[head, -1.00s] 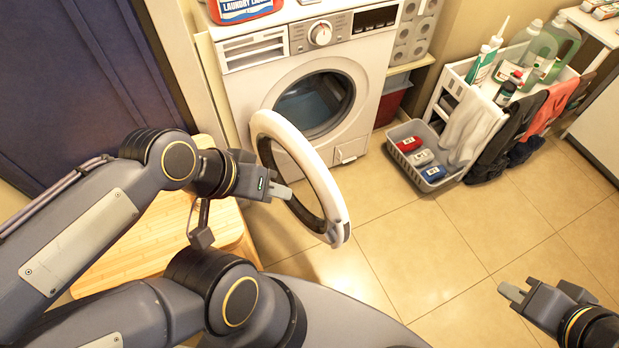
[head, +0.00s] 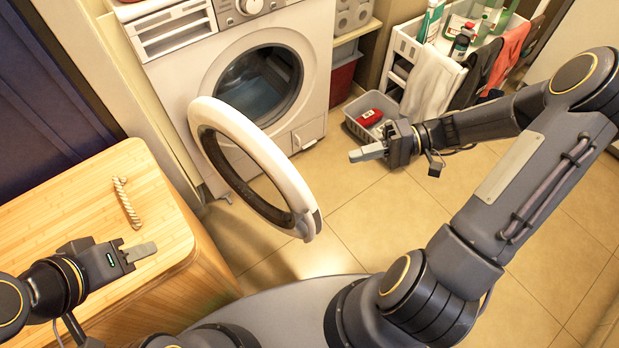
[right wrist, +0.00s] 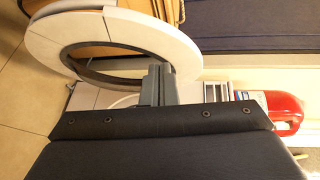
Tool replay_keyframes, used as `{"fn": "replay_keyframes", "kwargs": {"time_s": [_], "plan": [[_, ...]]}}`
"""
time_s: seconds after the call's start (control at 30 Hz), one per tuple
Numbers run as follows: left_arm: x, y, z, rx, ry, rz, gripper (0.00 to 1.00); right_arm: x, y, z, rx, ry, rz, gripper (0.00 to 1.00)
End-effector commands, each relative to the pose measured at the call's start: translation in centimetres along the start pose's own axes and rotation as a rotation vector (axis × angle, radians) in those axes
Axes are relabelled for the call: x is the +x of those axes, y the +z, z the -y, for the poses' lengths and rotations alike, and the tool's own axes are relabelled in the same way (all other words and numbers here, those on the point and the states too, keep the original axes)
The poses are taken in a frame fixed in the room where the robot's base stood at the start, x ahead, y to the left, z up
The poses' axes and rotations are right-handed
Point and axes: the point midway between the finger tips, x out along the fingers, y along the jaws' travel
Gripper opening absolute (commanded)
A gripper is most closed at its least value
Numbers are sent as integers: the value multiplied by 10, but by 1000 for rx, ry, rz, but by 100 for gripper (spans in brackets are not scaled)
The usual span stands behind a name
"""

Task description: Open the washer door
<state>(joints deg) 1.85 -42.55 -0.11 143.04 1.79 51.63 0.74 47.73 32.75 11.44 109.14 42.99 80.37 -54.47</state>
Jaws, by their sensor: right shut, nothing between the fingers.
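The white washer (head: 290,40) stands at the back, its round drum opening uncovered. Its ring-shaped door (head: 262,158) is swung out wide towards me, hinged at the left. My right gripper (head: 366,153) is shut and empty, to the right of the door in the head view and pointing left. In the right wrist view the shut fingers (right wrist: 157,84) appear in front of the door ring (right wrist: 180,42); I cannot tell whether they touch it. My left gripper (head: 142,252) is over the wooden cabinet, away from the door, and looks shut and empty.
The wooden cabinet (head: 60,215) at left carries a twisted rope-like item (head: 127,203). A grey basket (head: 350,112) with a red item (head: 369,117) is on the floor behind my right gripper, beside a white cart (head: 405,45) with bottles and cloths. Floor between door and basket is clear.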

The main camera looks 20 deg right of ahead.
Motion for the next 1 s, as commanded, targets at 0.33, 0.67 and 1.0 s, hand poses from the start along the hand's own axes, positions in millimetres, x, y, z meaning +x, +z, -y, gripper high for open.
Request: {"fn": "replay_keyframes", "kwargs": {"time_s": [0.33, 0.67, 1.0], "plan": [[13, 6, 6, 0, 0, 0, 36, -2, -21, -37, -29, -189, -106, 0], [25, 12, 11, 0, 0, -1, 36, 62, -27, -26, -28, -186, -101, 0], [35, 18, 16, 0, 0, 0, 36, 110, -11, -17, -26, -184, -104, 0]]}}
